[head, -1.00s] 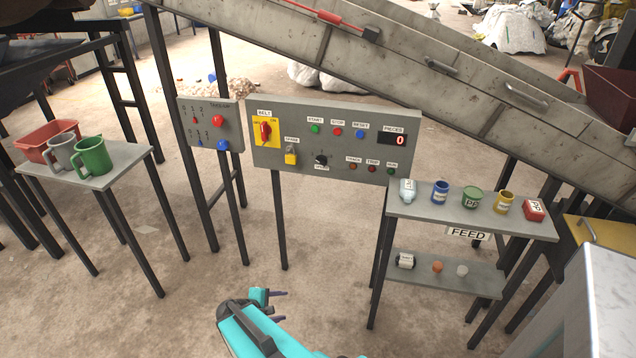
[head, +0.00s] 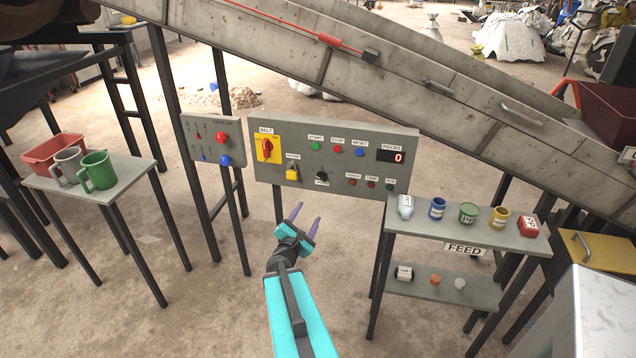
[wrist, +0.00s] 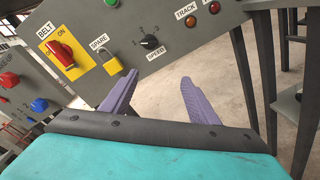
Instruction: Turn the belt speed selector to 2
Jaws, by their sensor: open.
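The belt speed selector is a small black knob (head: 321,176) low on the grey control panel (head: 400,140), labelled SPEED. In the wrist view the knob (wrist: 149,42) shows with a few position marks around it; the exact setting is too small to read. My gripper (head: 304,217) is open and empty, in front of and below the panel, apart from the knob. In the wrist view its two purple fingers (wrist: 160,95) are spread, with the knob beyond and above the gap between them.
Left of the knob are a yellow padlock (head: 292,172) and the red BELT switch (head: 267,149). Indicator lamps (head: 371,184) sit to its right. A shelf (head: 400,227) with jars stands right of my arm, and a table (head: 120,190) with mugs stands left. Open floor lies between.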

